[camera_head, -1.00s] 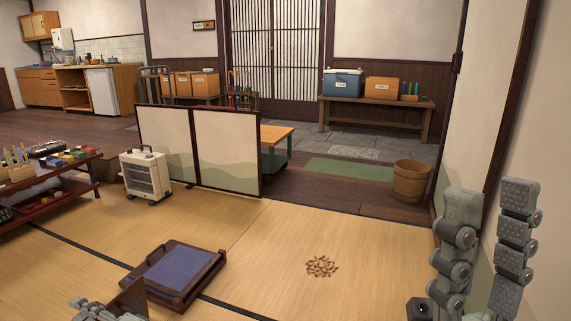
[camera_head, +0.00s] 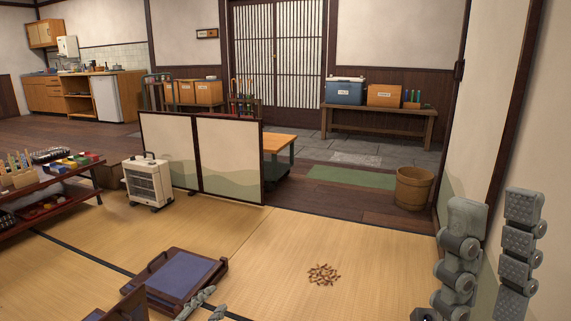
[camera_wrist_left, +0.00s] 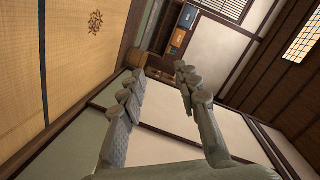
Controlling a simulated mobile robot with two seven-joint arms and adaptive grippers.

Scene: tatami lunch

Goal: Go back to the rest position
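My left gripper (camera_head: 204,303) is at the bottom of the head view, just right of a dark wooden tray with a blue pad (camera_head: 181,277). Only its fingers show there. In the left wrist view (camera_wrist_left: 158,75) its two grey fingers stand apart with nothing between them. My right gripper (camera_head: 495,205) is at the right edge of the head view in front of the pale wall. Its two fingers point up, are spread apart and hold nothing. The rest of both arms is out of the head view.
Small brown pieces (camera_head: 323,274) lie in a patch on the tatami (camera_head: 265,245). A white heater (camera_head: 147,183) and a low folding screen (camera_head: 229,160) stand behind. A red-brown shelf (camera_head: 60,200) is at left, a wooden bucket (camera_head: 414,187) at right.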

